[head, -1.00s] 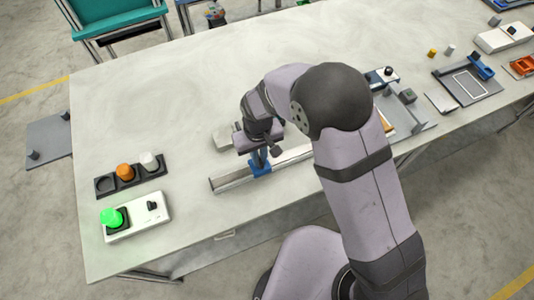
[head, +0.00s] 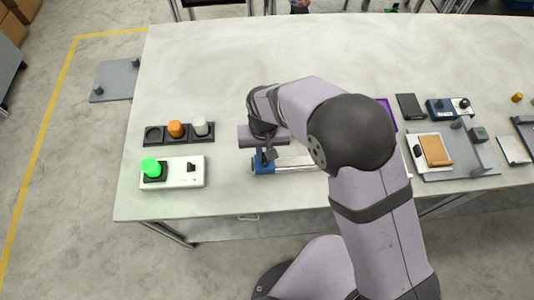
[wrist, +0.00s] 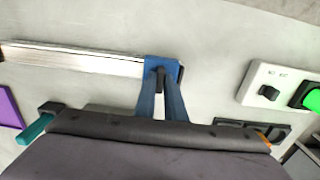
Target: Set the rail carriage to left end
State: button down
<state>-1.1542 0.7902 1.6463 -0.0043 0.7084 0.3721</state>
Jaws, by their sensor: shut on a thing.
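The rail (head: 298,163) is a pale metal track on the table, with its right part hidden behind my arm in the head view. The blue rail carriage (head: 262,166) sits at the rail's left end. In the wrist view the carriage (wrist: 163,66) is at the right end of the rail (wrist: 75,60), with no track showing beyond it. My gripper (wrist: 161,82) is over the carriage, its blue fingers shut on the dark upright post of the carriage. The head view shows my gripper (head: 264,155) mostly covered by the wrist.
Left of the rail are a white switch box (head: 184,178) with a lit green button (head: 152,167) and a dark holder (head: 154,142) with an orange and a white cap. A tray (head: 460,172) and small boxes stand at right. The table's far part is clear.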

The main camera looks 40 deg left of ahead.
jog(key=c, duration=1.8)
grip_release()
jog(key=shift+s+a, duration=0.2)
jog(key=shift+a, duration=0.05)
jog(key=shift+w+d, duration=0.1)
jog(key=shift+r+b, duration=1.3)
jog(key=shift+r, duration=2.4)
